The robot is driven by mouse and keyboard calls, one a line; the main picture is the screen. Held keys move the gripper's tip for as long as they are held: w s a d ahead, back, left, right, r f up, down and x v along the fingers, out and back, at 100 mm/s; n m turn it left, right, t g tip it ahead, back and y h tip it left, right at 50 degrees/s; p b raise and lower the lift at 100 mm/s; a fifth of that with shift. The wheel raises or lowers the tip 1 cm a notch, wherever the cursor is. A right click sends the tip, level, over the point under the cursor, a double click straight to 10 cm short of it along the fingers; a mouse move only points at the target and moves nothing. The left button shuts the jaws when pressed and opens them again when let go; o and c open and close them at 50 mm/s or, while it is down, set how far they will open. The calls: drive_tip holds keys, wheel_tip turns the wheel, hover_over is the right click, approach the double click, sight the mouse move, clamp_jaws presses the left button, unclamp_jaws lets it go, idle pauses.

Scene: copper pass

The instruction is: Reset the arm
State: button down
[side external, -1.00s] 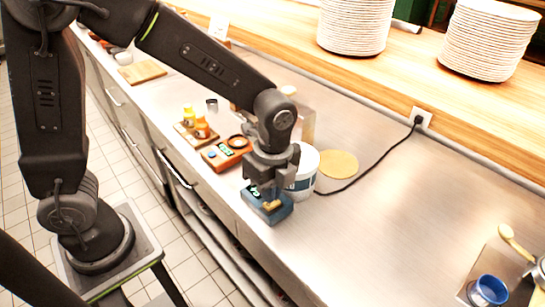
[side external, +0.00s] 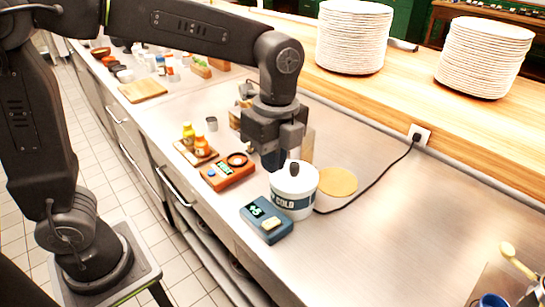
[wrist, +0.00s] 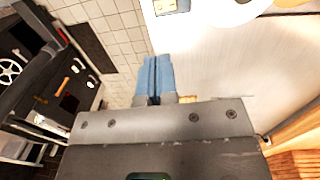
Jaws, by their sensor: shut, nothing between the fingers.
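My gripper (side external: 274,160) is raised above the steel counter (side external: 400,235), just behind the white tub labelled COLD (side external: 292,200) as the side view shows it. Its fingers are shut and empty; in the wrist view the two blue-grey fingers (wrist: 154,78) lie together. A blue box with a lit display and a cream button (side external: 266,222) sits in front of the tub near the counter's front edge. An orange-brown box with a display and a dark ring (side external: 228,171) sits to the left of the gripper.
Two small bottles (side external: 195,142) stand on a wooden board left of the orange box. A round tan disc (side external: 337,182) lies behind the tub, with a black cable beside it. Plate stacks (side external: 354,38) stand on the wooden shelf. The counter at right is mostly clear.

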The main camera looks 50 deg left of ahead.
drive_tip(key=s+a+r+n+t, duration=0.2)
drive_tip(key=s+a+n+t, duration=0.4)
drive_tip(key=s+a+n, duration=0.85)
drive_tip(key=n+g, duration=0.4)
drive_tip(key=g, duration=0.3)
hover_over(269, 224)
drive_tip(key=w, duration=0.3)
wheel_tip(269, 224, down, 2)
drive_tip(key=shift+m, duration=0.25)
drive_tip(key=f, duration=0.4)
drive_tip(key=s+f, duration=0.1)
drive_tip(key=f, duration=0.4)
drive_tip(key=s+f, duration=0.1)
drive_tip(key=f, duration=0.3)
drive_tip(key=shift+s+f, duration=0.25)
drive_tip(key=shift+f, duration=0.15)
